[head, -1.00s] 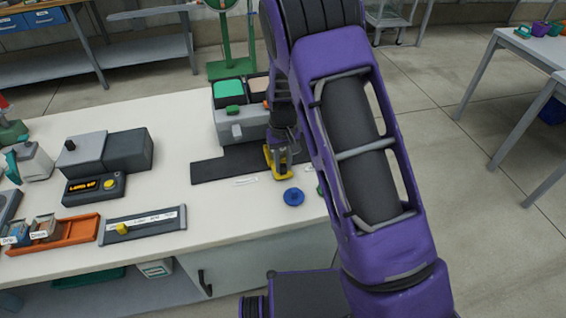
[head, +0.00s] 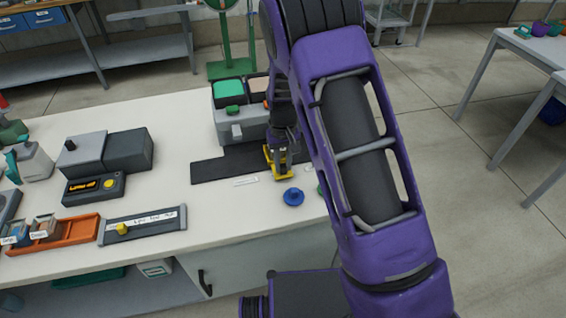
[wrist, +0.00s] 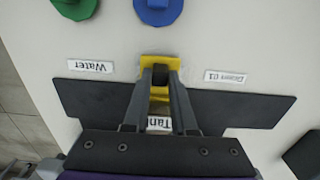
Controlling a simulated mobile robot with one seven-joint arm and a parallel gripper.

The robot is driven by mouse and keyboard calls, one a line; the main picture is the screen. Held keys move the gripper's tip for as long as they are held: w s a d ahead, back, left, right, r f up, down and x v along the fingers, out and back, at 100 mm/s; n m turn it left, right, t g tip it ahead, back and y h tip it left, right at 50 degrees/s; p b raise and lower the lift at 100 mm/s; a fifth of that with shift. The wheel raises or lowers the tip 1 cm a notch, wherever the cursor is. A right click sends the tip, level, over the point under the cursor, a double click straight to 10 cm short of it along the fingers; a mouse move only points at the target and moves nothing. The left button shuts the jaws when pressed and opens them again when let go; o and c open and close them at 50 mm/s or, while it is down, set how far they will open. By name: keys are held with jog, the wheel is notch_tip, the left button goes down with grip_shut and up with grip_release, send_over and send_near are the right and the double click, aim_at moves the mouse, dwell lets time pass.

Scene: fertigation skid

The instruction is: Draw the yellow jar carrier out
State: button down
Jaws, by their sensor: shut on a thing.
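The yellow jar carrier (head: 283,173) stands on the dark mat at the right part of the bench, in front of the grey unit. It also shows in the wrist view (wrist: 160,62), at the far end of my fingers. My gripper (wrist: 161,82) is shut on the carrier, its two dark fingers reaching down to it. In the head view my gripper (head: 281,152) is partly hidden by my purple arm. Much of the carrier is covered by the fingers.
The dark mat (wrist: 95,98) carries a partly hidden label. Labels reading "Water" (wrist: 90,67) and "Drain 01" (wrist: 226,76) lie beside it. A blue knob (head: 293,197) and a green knob (wrist: 76,6) sit near the front edge. The grey unit (head: 238,122) stands behind.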

jog(key=s+a, duration=0.1)
jog(key=a, duration=0.6)
jog(key=s+a, duration=0.2)
jog(key=a, duration=0.5)
jog(key=s+a, duration=0.1)
jog(key=a, duration=0.7)
jog(key=shift+s, duration=0.25)
jog(key=shift+a+r, duration=0.1)
jog(key=c, duration=0.8)
grip_release()
jog(key=shift+a, duration=0.1)
jog(key=shift+o, duration=0.4)
jog(key=shift+r, duration=0.1)
notch_tip(320, 180, up, 17)
jog(key=shift+p, duration=0.35)
